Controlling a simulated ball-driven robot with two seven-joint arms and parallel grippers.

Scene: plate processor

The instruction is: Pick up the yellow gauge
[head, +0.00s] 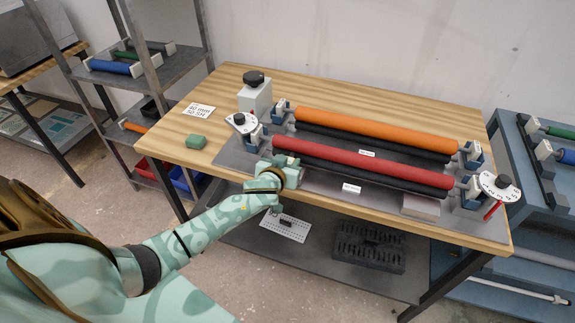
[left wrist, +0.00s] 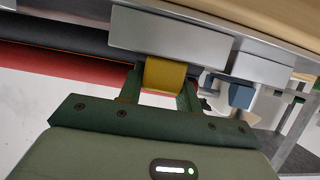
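The yellow gauge (left wrist: 165,75) shows in the left wrist view, below a pale grey block. My left gripper (left wrist: 162,92) has its two dark green fingers on either side of it, with no clear gap, so it looks shut on the gauge. The gauge's far end is hidden behind the block. In the head view my left gripper (head: 287,161) is at the left end of the red roller (head: 360,161), and the gauge cannot be made out there. My right gripper is not in view.
An orange roller (head: 375,130) lies behind the red one on the wooden table (head: 225,92). Dial units stand at left (head: 241,122) and right (head: 499,185).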

